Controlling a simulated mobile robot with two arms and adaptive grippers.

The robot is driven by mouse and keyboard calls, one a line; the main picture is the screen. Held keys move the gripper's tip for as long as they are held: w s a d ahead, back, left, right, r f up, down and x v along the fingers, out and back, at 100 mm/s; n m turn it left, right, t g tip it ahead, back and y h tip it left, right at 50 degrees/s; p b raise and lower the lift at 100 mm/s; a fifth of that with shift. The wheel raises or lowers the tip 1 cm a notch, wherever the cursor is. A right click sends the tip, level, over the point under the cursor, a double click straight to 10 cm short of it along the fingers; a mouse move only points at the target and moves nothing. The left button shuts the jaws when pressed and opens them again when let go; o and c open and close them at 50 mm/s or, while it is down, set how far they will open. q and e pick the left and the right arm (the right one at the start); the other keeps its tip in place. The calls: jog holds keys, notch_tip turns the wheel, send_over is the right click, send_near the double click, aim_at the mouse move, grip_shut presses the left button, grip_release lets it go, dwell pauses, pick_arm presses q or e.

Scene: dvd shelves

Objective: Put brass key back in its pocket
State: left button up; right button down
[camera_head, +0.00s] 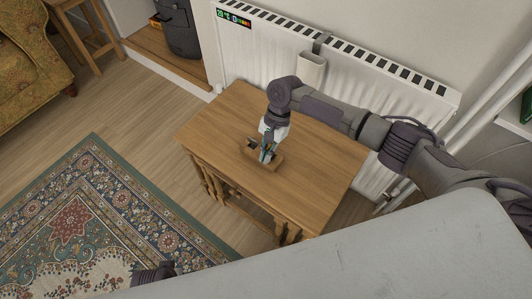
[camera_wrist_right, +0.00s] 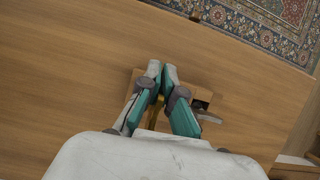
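A small wooden block (camera_head: 249,152) stands on the wooden table, below my right gripper (camera_head: 266,156). The block also shows in the right wrist view (camera_wrist_right: 204,84), with a dark pocket opening and a grey metal piece (camera_wrist_right: 209,117) at its right side. In that view my right gripper (camera_wrist_right: 161,70) has its fingertips drawn almost together over the block. A narrow brass-coloured strip, seemingly the brass key (camera_wrist_right: 155,112), shows between the fingers. The fingers hide most of it, and I cannot tell how far it sits in a pocket. My left gripper is not in view.
The table top (camera_head: 225,112) around the block is clear. A white radiator (camera_head: 375,95) stands close behind the table, with a white container (camera_head: 312,70) hung on it. A patterned rug (camera_head: 100,215) lies on the floor at left, near an armchair (camera_head: 28,65).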

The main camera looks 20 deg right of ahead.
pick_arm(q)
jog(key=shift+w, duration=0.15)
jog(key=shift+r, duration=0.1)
pick_arm(e)
jog(key=shift+f, duration=0.2)
jog(key=shift+f, duration=0.2)
jog(key=shift+f, duration=0.1)
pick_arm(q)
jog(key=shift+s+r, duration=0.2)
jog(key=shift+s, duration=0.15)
pick_arm(e)
jog(key=shift+f, duration=0.2)
jog(key=c, duration=1.2)
grip_release()
jog(key=shift+c, duration=0.2)
jog(key=shift+r, duration=0.2)
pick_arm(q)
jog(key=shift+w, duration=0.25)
pick_arm(e)
jog(key=v, duration=1.1)
jog(key=shift+d+r, duration=0.15)
jog(key=shift+r, duration=0.2)
